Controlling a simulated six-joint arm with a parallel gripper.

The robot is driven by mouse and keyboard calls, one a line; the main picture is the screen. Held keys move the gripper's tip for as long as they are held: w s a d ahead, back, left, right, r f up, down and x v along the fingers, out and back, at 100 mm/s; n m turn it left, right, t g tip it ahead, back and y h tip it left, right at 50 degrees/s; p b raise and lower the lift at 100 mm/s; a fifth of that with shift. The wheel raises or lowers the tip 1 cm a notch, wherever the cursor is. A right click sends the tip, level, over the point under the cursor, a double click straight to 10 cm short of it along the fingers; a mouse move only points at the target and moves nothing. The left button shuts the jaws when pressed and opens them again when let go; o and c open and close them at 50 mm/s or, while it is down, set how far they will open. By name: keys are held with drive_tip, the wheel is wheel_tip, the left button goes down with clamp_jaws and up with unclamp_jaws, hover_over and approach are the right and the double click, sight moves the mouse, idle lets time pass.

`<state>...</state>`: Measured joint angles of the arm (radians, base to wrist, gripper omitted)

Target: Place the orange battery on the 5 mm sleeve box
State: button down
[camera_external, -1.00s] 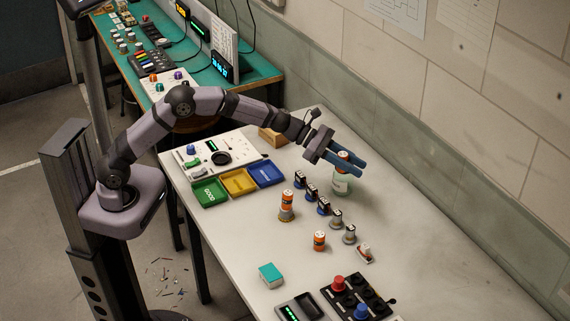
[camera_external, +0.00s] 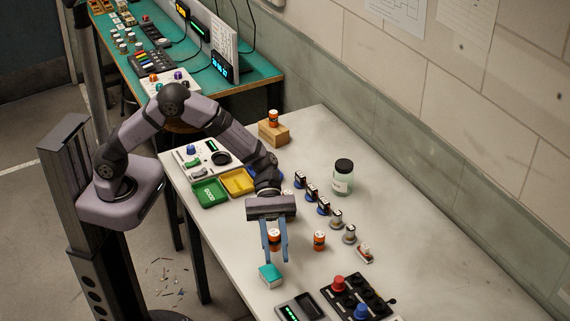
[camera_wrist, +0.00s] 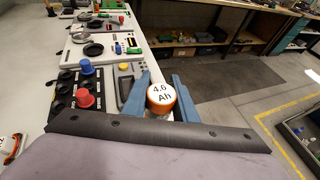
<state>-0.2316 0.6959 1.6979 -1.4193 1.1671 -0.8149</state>
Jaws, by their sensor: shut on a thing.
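My gripper (camera_external: 277,256) is shut on an orange battery (camera_external: 274,240) and holds it upright in the air, close to the teal-topped box. In the wrist view the battery (camera_wrist: 161,98) sits between the two blue fingers, its white top reading "4.6 Ah". The small teal-topped box (camera_external: 270,275) lies on the table just below the fingertips; I cannot read its label, so cannot confirm it is the 5 mm sleeve box. A gap shows between battery and box. The box is not clearly visible in the wrist view.
Another orange battery (camera_external: 319,240) stands on the table, and one (camera_external: 273,118) stands on a wooden block (camera_external: 273,134).

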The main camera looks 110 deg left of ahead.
sight(271, 276)
drive_tip(key=shift+m+g+h, duration=0.3)
drive_tip(key=shift+m+g, duration=0.3)
drive_tip(key=shift+g, duration=0.1)
drive_tip(key=shift+s+d+f+p, duration=0.2)
drive_tip(key=shift+f+p, duration=0.2)
drive_tip(key=shift+f, duration=1.05)
drive_tip(key=shift+s+d+f+p, duration=0.2)
drive_tip(key=shift+f+p, duration=0.25)
drive_tip(key=shift+f, duration=1.05)
drive_tip(key=shift+s+d+f+p, duration=0.1)
drive_tip(key=shift+s+f+p, duration=0.25)
drive_tip(key=shift+f, duration=1.1)
drive_tip(key=shift+w, duration=0.1)
drive_tip(key=shift+f, duration=0.2)
drive_tip(key=c, duration=1.4)
unclamp_jaws()
drive_tip(key=shift+c, duration=0.2)
drive_tip(key=shift+r, duration=0.15)
